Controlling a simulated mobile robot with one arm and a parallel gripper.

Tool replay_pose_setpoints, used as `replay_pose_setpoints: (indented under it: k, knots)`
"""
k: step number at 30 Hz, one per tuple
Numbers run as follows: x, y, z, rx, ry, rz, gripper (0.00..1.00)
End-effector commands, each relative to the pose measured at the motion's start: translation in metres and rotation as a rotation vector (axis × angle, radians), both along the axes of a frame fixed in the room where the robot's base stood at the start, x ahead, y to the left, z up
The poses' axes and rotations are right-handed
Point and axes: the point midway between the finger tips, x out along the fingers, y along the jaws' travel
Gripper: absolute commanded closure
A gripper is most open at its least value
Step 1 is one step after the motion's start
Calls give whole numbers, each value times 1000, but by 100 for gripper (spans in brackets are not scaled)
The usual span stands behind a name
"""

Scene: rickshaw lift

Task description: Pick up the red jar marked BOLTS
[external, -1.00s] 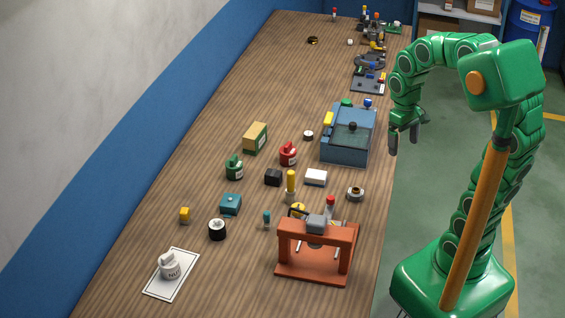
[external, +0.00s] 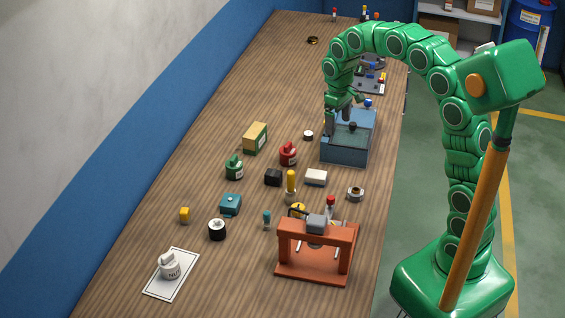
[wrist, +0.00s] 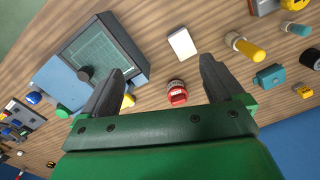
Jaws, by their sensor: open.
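The red jar (external: 288,154) stands upright on the wooden bench, left of the blue-grey machine. It has a pale label whose lettering is too small to read. In the wrist view the red jar (wrist: 177,93) shows between the two spread fingers, nearer the right one. My gripper (external: 336,123) is open and empty, with its fingers pointing down over the left back part of the machine. It is behind and to the right of the jar, and apart from it. My gripper (wrist: 160,68) also shows in the wrist view.
The blue-grey machine (external: 344,150) is under my gripper. A green jar (external: 234,169), a black block (external: 273,177), a white block (external: 316,177) and a yellow-green box (external: 255,138) stand around the red jar. A white jar (external: 169,266) sits on a white mat (external: 156,291).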

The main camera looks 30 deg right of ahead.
Motion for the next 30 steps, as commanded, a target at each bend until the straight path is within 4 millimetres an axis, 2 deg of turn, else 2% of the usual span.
replay_pose_setpoints:
  k: [6, 18, 24, 30]
  knots:
    - [46, 23, -23, 3, -10, 55, 5]
    - [120, 66, -70, 10, -37, 153, 5]
    - [147, 85, -92, 11, -49, 194, 5]
    - [158, 93, -105, 11, -52, 213, 5]
